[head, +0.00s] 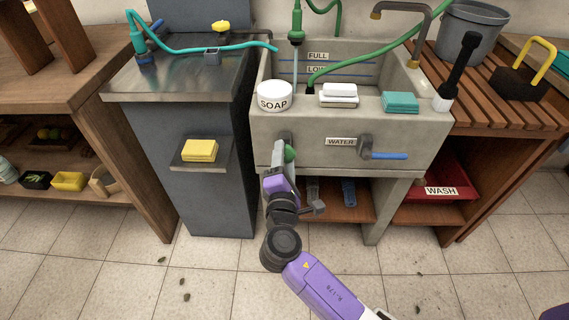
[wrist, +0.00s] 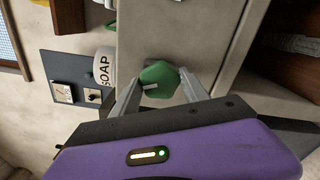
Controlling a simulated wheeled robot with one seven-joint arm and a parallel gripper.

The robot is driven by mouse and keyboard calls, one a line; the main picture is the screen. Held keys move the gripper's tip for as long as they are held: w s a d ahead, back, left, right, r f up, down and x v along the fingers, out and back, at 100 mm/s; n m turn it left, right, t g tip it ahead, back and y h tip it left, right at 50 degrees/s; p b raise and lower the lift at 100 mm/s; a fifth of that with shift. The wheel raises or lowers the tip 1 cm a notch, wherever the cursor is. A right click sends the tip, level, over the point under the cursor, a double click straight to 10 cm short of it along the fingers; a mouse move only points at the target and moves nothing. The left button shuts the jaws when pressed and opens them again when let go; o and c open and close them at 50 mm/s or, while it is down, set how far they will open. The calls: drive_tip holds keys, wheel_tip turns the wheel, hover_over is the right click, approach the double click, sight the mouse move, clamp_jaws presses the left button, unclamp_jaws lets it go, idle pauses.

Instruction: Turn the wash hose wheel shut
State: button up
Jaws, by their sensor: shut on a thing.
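The green wheel (wrist: 160,80) sits on the front face of the concrete sink (head: 345,148), low at its left end. It also shows in the head view (head: 290,153), partly covered by my gripper. My gripper (wrist: 160,92) is shut on the green wheel, with one finger on each side of it. A pale mark shows on the wheel's face. A green hose (head: 372,61) runs down into the sink, and a green nozzle (head: 296,24) above it lets out a thin stream of water.
A blue lever (head: 388,155) beside the WATER label (head: 341,142) is to the right of the wheel. The SOAP tub (head: 274,96) stands on the rim above. A dark cabinet with a yellow sponge (head: 200,150) on its shelf is left. The tiled floor in front is mostly clear.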

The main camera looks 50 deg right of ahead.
drive_tip(key=shift+f+m+b, duration=0.15)
drive_tip(key=shift+m+b, duration=1.4)
drive_tip(key=shift+m, duration=0.75)
drive_tip(key=o, duration=1.4)
drive_tip(key=shift+c, duration=0.2)
drive_tip(key=shift+a, duration=0.1)
drive_tip(key=v, duration=0.7)
drive_tip(key=shift+s+a, duration=0.25)
drive_tip(key=shift+s, duration=0.05)
